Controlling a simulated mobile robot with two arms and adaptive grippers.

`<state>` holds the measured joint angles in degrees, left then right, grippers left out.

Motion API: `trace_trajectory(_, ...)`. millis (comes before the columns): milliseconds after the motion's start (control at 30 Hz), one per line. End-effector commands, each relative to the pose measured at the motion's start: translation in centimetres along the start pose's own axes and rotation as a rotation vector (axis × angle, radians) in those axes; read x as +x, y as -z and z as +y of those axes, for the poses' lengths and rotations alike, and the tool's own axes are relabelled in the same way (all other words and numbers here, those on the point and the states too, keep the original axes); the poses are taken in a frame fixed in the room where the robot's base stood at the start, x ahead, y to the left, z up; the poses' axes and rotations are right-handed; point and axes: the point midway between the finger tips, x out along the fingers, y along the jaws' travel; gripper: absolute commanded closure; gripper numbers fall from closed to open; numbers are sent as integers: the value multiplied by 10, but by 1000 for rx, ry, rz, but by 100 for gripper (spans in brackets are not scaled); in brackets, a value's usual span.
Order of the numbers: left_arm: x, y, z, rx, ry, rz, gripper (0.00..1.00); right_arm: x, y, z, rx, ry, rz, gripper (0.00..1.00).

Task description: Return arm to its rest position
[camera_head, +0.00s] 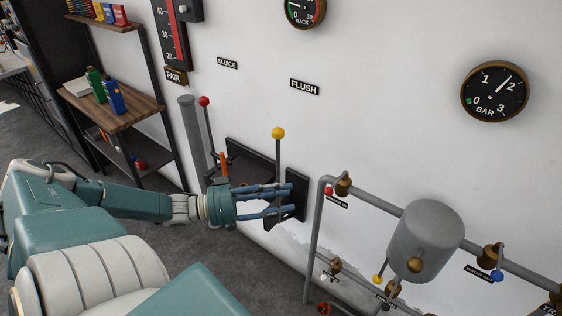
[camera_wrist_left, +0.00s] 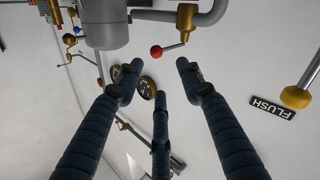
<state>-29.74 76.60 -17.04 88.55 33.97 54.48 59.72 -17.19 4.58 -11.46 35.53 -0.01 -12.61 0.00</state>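My left arm comes in from the left in the head view. My left gripper (camera_head: 280,200) is in front of the dark wall panel, below the yellow-knobbed lever (camera_head: 278,134) and left of the pipework. In the left wrist view its blue fingers (camera_wrist_left: 159,78) are spread apart with nothing between them. The yellow knob (camera_wrist_left: 297,97) shows at the right of that view, apart from the fingers, next to the FLUSH label (camera_wrist_left: 272,107). The gripper hides part of the panel. My right gripper is in neither view.
A red-knobbed lever (camera_head: 204,101) stands left of the yellow one. Grey pipe and a tank (camera_head: 425,236) with valves are on the right. A red-knobbed valve (camera_wrist_left: 156,52) shows in the left wrist view. A wooden shelf (camera_head: 120,109) with bottles stands left.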

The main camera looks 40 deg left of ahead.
Motion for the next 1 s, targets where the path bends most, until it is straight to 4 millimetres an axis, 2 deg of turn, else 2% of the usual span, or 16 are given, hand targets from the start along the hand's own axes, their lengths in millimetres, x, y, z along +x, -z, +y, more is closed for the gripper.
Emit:
trace_trajectory(467,0,0,-1,1,2,0,62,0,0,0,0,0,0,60)
trace_trajectory(567,-4,-8,-13,19,35,0,62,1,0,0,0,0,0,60)
trace_trajectory(633,-11,-22,-34,53,95,-2,62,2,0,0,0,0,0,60)
trace_trajectory(767,-37,-71,-96,145,283,-37,62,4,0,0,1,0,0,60)
trace_trajectory(800,-48,-92,-116,175,350,-60,62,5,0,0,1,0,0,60)
trace_trajectory(867,-65,-126,-143,212,447,-105,62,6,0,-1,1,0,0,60)
trace_trajectory(900,-76,-150,-158,231,506,-140,62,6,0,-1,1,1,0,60)
trace_trajectory(967,-94,-189,-178,254,589,-200,62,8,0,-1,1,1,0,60)
trace_trajectory(1000,-105,-215,-188,265,640,-244,62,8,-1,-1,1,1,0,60)
